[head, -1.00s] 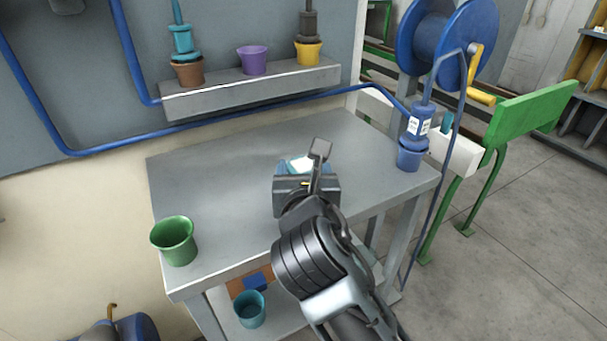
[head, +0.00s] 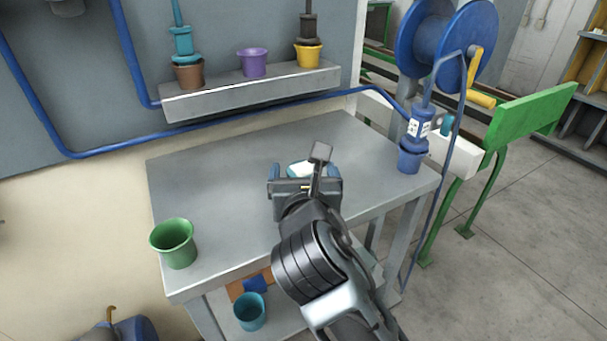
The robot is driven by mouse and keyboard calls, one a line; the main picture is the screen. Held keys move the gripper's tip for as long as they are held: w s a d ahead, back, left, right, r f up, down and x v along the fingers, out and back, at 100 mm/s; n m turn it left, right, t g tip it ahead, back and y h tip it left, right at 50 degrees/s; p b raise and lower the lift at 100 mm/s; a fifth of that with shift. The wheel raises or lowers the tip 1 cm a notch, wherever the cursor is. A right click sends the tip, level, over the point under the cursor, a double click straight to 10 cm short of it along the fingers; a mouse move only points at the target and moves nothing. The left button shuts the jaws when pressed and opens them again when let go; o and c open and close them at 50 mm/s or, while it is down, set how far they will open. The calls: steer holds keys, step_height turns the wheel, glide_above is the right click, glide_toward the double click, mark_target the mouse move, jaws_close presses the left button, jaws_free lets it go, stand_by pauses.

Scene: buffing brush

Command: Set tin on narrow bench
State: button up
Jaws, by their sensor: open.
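My gripper (head: 304,175) is over the middle of the grey workbench (head: 215,160), its blue fingers spread apart. A small white and pale teal thing (head: 301,167) shows between and beyond the fingers; my gripper hides most of it, and I cannot tell if it is the tin or if it touches the bench top. A green cup-shaped container (head: 174,243) stands upright at the bench's front left corner.
A wall shelf (head: 250,92) holds brown (head: 189,75), purple (head: 253,63) and yellow (head: 308,55) pots. A blue pot (head: 410,160) with a bottle stands at the bench's right end by a hose reel (head: 440,42). A teal cup (head: 250,311) is on the lower shelf.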

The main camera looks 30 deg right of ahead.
steer(key=v, duration=1.1)
steer(key=shift+s+a+p, duration=0.15)
steer(key=shift+s+p, duration=0.2)
steer(key=shift+p, duration=0.05)
steer(key=shift+r, duration=0.1)
steer(key=s+f+m+y, duration=0.6)
steer(key=s+f+m, duration=0.6)
steer(key=s, duration=0.1)
steer(key=s+d+r+m, duration=0.2)
steer(key=s+m, duration=0.6)
steer(key=m, duration=0.1)
steer(key=s+d+r+m+y, duration=0.1)
steer(key=s+d+r+m, duration=0.1)
steer(key=s+m, duration=0.7)
steer(key=shift+d+r+m+t, duration=0.2)
steer(key=shift+m+t, duration=0.1)
steer(key=shift+m, duration=0.1)
steer(key=shift+c, duration=0.2)
